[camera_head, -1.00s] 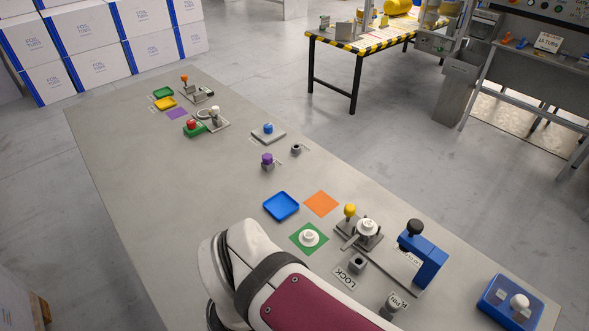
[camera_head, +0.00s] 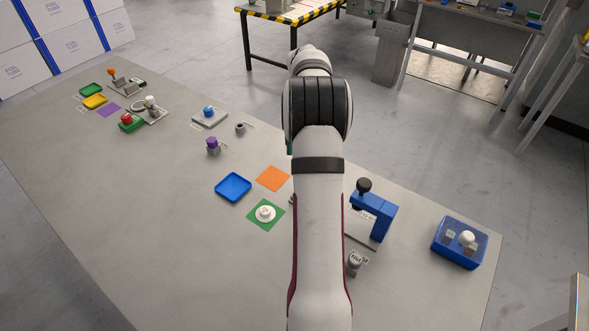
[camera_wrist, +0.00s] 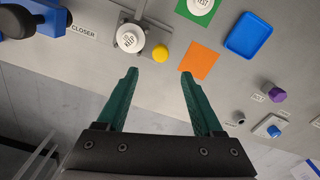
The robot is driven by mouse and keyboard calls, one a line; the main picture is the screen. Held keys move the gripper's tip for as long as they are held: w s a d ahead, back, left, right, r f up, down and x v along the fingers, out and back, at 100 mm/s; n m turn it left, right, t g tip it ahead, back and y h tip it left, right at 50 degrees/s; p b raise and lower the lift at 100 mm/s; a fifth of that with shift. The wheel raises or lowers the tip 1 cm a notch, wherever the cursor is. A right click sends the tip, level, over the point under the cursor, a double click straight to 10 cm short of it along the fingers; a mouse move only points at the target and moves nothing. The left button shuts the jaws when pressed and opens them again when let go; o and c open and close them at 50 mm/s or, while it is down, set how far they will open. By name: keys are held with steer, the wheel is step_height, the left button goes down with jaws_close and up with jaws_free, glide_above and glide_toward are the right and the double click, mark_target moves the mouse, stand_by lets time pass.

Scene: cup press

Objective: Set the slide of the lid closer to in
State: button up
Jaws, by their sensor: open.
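The lid closer is a blue C-shaped frame (camera_head: 378,212) with a black knob on top. In the wrist view its frame (camera_wrist: 38,22) is at the top left, beside a "CLOSER" label. A metal slide carriage (camera_wrist: 146,26) stands on the bench there, with a white round part (camera_wrist: 130,38) on it and a yellow ball knob (camera_wrist: 160,53) beside it. My gripper (camera_wrist: 159,74) is open and empty, with the yellow knob just beyond its teal fingertips in the picture. In the head view my arm hides the carriage, the knob and most of the gripper.
An orange mat (camera_wrist: 201,60), a blue tray (camera_wrist: 249,36) and a green mat (camera_wrist: 199,8) with a white part lie right of the knob in the wrist view. A blue box (camera_head: 459,242) stands at the bench's right end. The bench's front left is clear.

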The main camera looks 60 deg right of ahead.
step_height(320, 180, down, 10)
steer(key=shift+r, duration=0.15)
jaws_close()
stand_by(0.3)
stand_by(1.1)
